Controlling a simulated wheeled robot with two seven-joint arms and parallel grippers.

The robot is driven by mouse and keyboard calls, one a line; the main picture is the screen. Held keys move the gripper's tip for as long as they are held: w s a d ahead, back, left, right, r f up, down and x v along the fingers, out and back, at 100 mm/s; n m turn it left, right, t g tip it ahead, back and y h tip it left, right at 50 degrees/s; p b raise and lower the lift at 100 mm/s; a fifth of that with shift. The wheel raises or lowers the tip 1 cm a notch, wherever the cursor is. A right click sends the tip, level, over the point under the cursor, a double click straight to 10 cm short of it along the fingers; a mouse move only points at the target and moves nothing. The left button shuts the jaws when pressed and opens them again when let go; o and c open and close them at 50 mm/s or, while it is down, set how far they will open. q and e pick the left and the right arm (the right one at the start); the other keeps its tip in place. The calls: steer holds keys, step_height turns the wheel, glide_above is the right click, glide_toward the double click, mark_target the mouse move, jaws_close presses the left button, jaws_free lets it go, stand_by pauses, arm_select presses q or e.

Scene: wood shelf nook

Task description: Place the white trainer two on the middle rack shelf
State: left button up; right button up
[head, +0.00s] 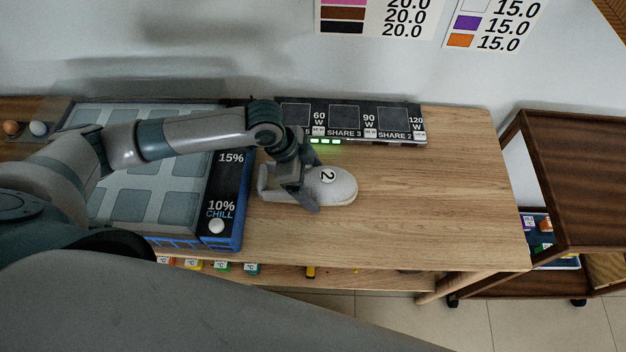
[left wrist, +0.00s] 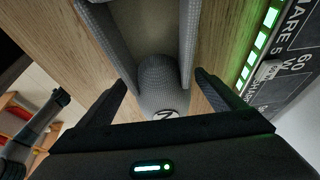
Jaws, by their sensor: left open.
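The white trainer two (head: 332,185), marked with a black 2, sits on the wooden bench top, its rounded toe to the right. My left gripper (head: 306,188) is open and low over the trainer's middle, hiding part of it. In the left wrist view the trainer (left wrist: 158,85) lies between the two apart fingers (left wrist: 163,95), with its grey raised sides towards the top of the picture. Contact with the fingers cannot be told. A dark brown wheeled rack (head: 578,190) stands at the right; its inner shelves show only partly. My right gripper is not in view.
A blue-edged tray panel (head: 228,200) lies left of the trainer. A black labelled strip (head: 400,125) runs behind it. The bench top right of the trainer is clear. A blue bin (head: 545,225) with small items sits inside the rack. Small coloured items line the lower bench shelf.

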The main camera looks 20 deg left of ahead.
arm_select(q)
steer(key=shift+r, duration=0.1)
steer(key=b+v, duration=0.1)
steer(key=v, duration=1.1)
steer(key=shift+b, duration=0.35)
